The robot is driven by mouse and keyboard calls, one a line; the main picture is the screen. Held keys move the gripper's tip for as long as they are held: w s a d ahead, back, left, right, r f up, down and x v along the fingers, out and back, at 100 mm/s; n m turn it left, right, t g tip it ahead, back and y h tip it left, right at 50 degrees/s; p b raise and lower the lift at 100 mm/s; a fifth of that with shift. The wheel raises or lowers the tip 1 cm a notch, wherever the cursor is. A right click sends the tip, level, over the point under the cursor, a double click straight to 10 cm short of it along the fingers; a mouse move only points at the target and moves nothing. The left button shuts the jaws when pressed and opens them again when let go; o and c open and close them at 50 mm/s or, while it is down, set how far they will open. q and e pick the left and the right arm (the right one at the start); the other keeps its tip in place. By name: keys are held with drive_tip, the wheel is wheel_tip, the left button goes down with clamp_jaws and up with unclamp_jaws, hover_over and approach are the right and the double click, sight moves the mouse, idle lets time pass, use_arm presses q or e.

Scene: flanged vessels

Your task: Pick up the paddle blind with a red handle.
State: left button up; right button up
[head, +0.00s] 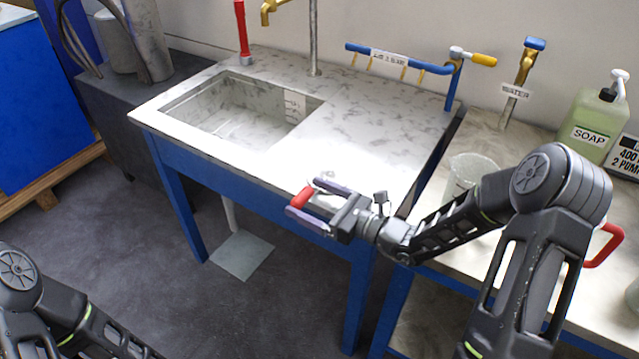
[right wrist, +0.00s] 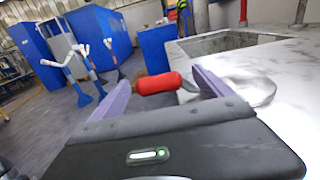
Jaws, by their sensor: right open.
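The paddle blind's red handle (head: 302,198) is at the front edge of the sink counter. It also shows in the right wrist view (right wrist: 160,83), with a thin grey round plate (right wrist: 252,90) to its right, lying on the counter. In the head view the plate is hard to make out in the glare. My right gripper (head: 304,196) is open, its purple fingers on either side of the red handle; the wrist view also shows the handle between the fingertips (right wrist: 160,78). I cannot tell whether either finger touches it. My left gripper is not in view.
The counter (head: 370,130) has a sink basin (head: 235,115) at left and a blue rail (head: 400,60) behind. A side counter at right holds a clear beaker (head: 470,168), a soap bottle (head: 595,120) and another red handle (head: 606,246). The counter's middle is clear.

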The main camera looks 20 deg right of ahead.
drive_tip(key=p+x, duration=0.1)
drive_tip(key=x, duration=0.3)
drive_tip(key=shift+a+r, duration=0.15)
drive_tip(key=shift+a, duration=0.05)
drive_tip(key=shift+w+a, duration=0.3)
drive_tip(key=shift+w, duration=0.05)
drive_tip(key=shift+c, duration=0.2)
clamp_jaws()
idle(0.9)
